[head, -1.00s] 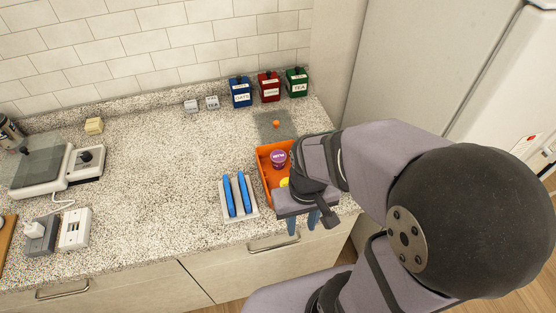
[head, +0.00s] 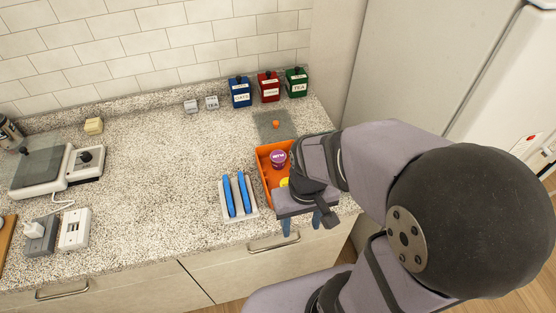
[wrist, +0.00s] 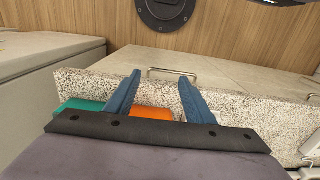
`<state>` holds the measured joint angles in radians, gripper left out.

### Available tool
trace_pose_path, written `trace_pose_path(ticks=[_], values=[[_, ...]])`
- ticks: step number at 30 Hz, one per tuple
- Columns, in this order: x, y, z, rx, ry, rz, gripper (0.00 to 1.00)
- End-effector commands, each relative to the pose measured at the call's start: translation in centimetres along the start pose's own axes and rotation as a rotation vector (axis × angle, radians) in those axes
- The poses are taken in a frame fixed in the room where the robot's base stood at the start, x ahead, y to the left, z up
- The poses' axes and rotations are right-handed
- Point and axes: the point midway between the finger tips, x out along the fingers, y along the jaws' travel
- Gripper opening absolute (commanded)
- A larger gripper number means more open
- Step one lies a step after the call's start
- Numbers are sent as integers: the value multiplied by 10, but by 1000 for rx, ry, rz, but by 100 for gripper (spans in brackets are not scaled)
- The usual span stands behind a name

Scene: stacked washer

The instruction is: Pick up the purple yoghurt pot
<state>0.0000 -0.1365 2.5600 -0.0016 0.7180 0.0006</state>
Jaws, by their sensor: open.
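The purple yoghurt pot (head: 278,158) stands in the orange tray (head: 263,178), toward its back, in the head view. My gripper (head: 303,228) is open and empty at the counter's front edge, in front of the tray and apart from the pot. In the wrist view the two blue fingers (wrist: 153,94) are spread apart, with a strip of the orange tray (wrist: 152,114) between them. The pot is not visible in the wrist view. My wrist and forearm hide the right part of the tray in the head view.
A yellow item (head: 284,183) shows in the tray beside my wrist. A rack with blue bars (head: 229,196) stands left of the tray. Blue, red and green canisters (head: 268,88) stand at the wall. A grey board with an orange knob (head: 276,124) lies behind the tray. The middle counter is clear.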

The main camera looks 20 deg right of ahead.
Motion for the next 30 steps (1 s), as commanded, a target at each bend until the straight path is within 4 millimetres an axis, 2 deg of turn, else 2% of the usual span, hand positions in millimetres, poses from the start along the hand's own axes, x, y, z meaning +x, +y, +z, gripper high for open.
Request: trace_pose_path(ticks=[5, 8, 11, 15, 18, 24, 30], values=[[0, 4, -7, 3, 18, 10, 48], [-1, 12, -23, 4, 62, 31, 48], [-2, 25, -48, 2, 135, 59, 48], [-3, 42, -92, -12, 269, 87, 48], [-1, 48, -119, -35, 358, 86, 48], [4, 47, -160, -90, 515, 45, 48], [5, 36, -190, -137, 665, -34, 48]])
